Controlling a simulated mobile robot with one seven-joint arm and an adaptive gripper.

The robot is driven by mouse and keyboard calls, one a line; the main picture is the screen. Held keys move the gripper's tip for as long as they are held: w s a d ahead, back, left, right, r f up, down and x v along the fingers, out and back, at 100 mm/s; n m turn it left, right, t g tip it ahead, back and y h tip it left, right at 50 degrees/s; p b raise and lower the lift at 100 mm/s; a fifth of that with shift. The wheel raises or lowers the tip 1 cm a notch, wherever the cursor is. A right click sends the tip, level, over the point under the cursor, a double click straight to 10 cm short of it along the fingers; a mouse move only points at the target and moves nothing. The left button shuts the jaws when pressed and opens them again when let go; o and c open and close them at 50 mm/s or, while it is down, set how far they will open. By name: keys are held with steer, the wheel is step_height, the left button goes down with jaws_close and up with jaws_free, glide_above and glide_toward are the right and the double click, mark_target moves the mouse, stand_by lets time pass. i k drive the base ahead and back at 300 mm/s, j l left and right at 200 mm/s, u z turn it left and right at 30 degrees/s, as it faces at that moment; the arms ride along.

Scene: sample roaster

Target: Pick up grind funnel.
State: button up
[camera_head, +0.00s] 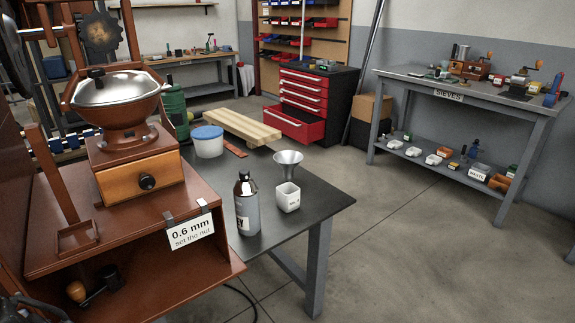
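The grind funnel (288,158) is a silver metal cone with its wide mouth up. It appears upright on the dark table at the centre of the head view. Its narrow lower end meets the back rim of a small white square cup (288,199); I cannot tell whether the spout sits in the cup or behind it. My gripper cannot be made out in this view. A dark shape in the bottom left corner is too cropped to identify. Nothing is seen touching the funnel from above.
A grey labelled bottle (246,207) stands left of the cup. A white tub with a blue lid (208,140) is farther back on the table (325,205). A large brown grinder (135,165) with a "0.6 mm" card (190,229) fills the left. The table's right side is clear.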

mark_target(288, 160)
steer(key=i+l, duration=0.45)
steer(key=i+l+u, duration=0.1)
steer(key=i+l, duration=0.3)
steer(key=l, duration=0.2)
steer(key=i+l, duration=0.4)
steer(key=l, duration=0.15)
steer(key=i+j+u, duration=0.05)
